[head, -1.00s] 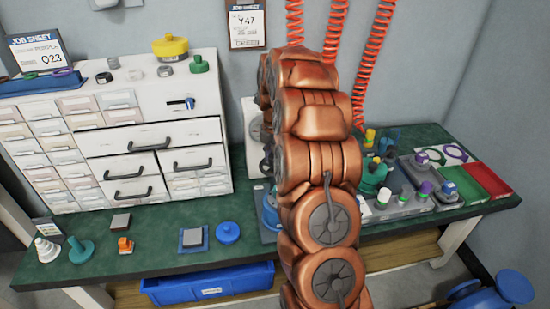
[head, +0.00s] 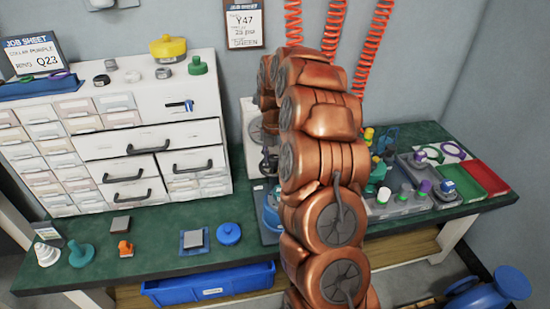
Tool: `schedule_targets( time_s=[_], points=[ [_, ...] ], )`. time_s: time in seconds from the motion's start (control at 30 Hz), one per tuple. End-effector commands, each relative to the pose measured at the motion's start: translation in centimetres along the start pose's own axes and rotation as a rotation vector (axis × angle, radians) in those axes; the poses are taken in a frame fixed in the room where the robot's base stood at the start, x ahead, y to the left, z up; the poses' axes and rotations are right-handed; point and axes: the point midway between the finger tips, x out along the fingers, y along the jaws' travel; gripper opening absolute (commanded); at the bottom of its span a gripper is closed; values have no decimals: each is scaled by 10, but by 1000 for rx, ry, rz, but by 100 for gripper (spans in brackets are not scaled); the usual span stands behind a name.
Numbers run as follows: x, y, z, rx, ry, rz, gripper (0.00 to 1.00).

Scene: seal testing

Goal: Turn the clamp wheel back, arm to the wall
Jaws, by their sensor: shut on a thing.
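My copper arm rises in front of the bench and hides much of its middle. My gripper does not show; it is hidden behind the arm links. A white test unit (head: 249,118) with a round grey face (head: 257,130) shows partly at the left edge of my arm. A small dark rounded part (head: 268,163) shows just below that face, and I cannot tell whether it is the clamp wheel or part of my gripper. A blue piece (head: 270,210) is partly visible lower down by the arm.
A white drawer cabinet (head: 150,140) stands at the left. Small parts, including a blue disc (head: 229,234), lie on the green bench top (head: 150,255). Red coiled hoses (head: 380,50) hang behind.

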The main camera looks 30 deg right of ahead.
Motion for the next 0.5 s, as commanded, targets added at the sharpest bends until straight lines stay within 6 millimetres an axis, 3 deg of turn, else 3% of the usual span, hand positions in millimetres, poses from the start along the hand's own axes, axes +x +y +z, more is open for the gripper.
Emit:
schedule_targets(
  time_s=[0.13, 0.17, 0.4, 0.5],
  points=[
    [-1, 0, 0, 1, -2, 1, 0],
    [-1, 0, 0, 1, -2, 1, 41],
    [-1, 0, 0, 2, -1, 1, 64],
    [-1, 0, 0, 2, -1, 1, 64]
  ],
)
